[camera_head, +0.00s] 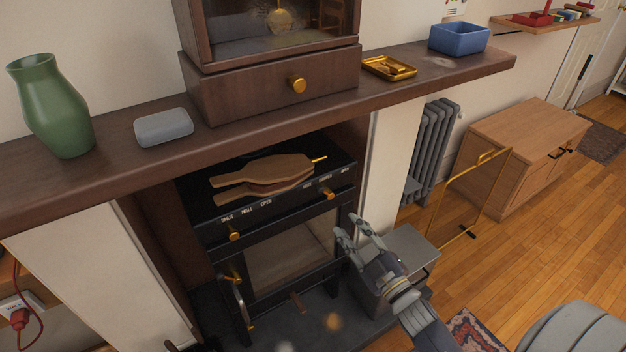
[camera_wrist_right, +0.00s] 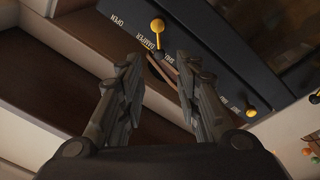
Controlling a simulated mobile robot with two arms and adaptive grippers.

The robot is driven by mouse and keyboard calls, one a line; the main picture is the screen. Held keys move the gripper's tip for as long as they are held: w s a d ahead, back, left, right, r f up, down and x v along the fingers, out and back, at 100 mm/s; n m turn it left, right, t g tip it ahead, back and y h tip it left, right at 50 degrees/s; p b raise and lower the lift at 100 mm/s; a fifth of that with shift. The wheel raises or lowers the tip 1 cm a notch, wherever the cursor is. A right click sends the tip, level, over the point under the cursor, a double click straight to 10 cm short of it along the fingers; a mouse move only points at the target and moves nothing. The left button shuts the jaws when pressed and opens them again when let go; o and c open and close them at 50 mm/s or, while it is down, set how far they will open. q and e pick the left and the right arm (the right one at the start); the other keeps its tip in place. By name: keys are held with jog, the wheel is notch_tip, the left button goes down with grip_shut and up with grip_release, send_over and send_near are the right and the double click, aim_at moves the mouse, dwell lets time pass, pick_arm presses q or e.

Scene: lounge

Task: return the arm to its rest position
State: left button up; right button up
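My right gripper (camera_head: 358,236) is in front of the black stove (camera_head: 265,276), by the right side of its front. In the right wrist view the two fingers of my right gripper (camera_wrist_right: 160,75) stand apart with nothing between them that I can see held. Beyond them in that view are the stove's lettered panel and a brass damper knob (camera_wrist_right: 157,26). In the head view the gripper appears clear of the stove, though the exact gap is hard to judge. My left gripper is not in view.
Wooden bellows (camera_head: 262,176) lie on the stove top. The mantel (camera_head: 240,126) holds a green vase (camera_head: 54,105), a grey box (camera_head: 163,127), a clock case, a brass tray (camera_head: 389,67) and a blue bin (camera_head: 458,39). A grey metal box (camera_head: 408,246) stands right of the stove; open floor lies farther right.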

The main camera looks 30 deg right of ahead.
jog(key=s+a+f+m+g, duration=0.1)
jog(key=s+f+m+g, duration=0.2)
jog(key=f, duration=0.8)
jog(key=s+a+f+g+h+p, duration=0.15)
jog(key=s+f+g, duration=0.3)
jog(key=f, duration=0.65)
jog(key=s+a+f+m+g, duration=0.2)
jog(key=s+f, duration=0.3)
jog(key=f, duration=0.7)
pick_arm(q)
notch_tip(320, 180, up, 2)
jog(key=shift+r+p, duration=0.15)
jog(key=shift+p, duration=0.25)
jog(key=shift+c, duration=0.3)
pick_arm(e)
jog(key=s+a+f+g, duration=0.1)
jog(key=s+f+g, duration=0.2)
jog(key=s, duration=0.6)
jog(key=s+a+f+m+g, duration=0.1)
jog(key=s+a+f+g, duration=0.1)
jog(key=s+f, duration=0.4)
jog(key=s+a+f+g, duration=0.2)
jog(key=s+f+g, duration=0.2)
jog(key=s, duration=0.9)
jog(key=shift+s+f, duration=0.15)
jog(key=shift+f, duration=0.65)
